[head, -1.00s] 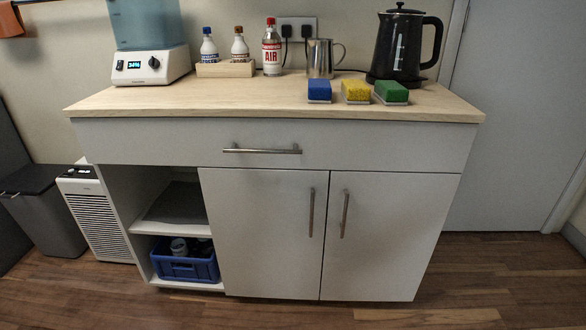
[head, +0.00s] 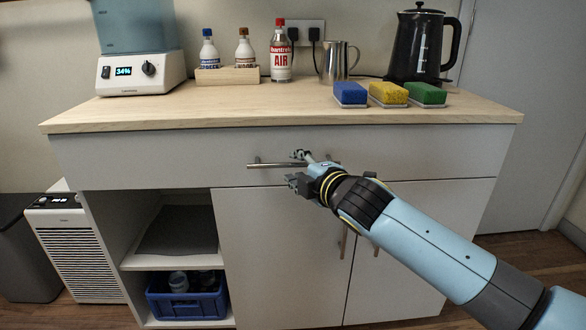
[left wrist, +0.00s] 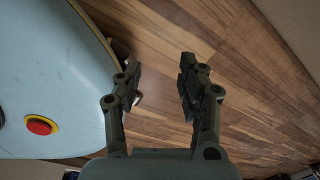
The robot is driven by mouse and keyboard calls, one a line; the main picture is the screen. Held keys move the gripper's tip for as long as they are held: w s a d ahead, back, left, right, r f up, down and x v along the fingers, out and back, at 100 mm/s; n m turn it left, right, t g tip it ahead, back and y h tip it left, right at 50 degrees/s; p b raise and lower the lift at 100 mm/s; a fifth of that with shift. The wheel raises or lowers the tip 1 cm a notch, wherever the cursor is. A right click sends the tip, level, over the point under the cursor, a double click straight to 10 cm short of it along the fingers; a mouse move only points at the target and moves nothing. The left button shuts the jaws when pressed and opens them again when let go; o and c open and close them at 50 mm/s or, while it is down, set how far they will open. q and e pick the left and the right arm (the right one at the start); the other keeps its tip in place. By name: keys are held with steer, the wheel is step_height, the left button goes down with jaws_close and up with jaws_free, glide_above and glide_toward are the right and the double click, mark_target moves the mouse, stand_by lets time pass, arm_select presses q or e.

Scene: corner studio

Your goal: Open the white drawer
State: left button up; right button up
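The white drawer (head: 150,160) is the wide front under the wooden top in the head view. It looks shut, flush with the cabinet. Its metal bar handle (head: 268,165) runs level across the middle. My right gripper (head: 295,169) is at the handle, its fingers apart, one above and one below the bar. I cannot tell whether they touch it. The gripper and wrist hide the handle's right part. My left gripper (left wrist: 159,82) shows in the left wrist view, open and empty above the wood floor. It is out of the head view.
Two cabinet doors (head: 275,250) lie below the drawer, beside open shelves with a blue crate (head: 188,300). Sponges (head: 388,93), a kettle (head: 420,45), bottles and a blender base (head: 140,72) stand on the wooden counter (head: 220,110). A white purifier (head: 75,250) stands at left.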

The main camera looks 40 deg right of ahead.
steer(key=shift+w+d+f, duration=0.1)
steer(key=shift+w+f, duration=0.1)
steer(key=shift+w, duration=1)
jaws_close()
arm_select(q)
steer(key=shift+w+a+f, duration=0.15)
steer(key=shift+w+a, duration=0.5)
steer(key=shift+w, duration=0.25)
steer(key=shift+s, duration=0.15)
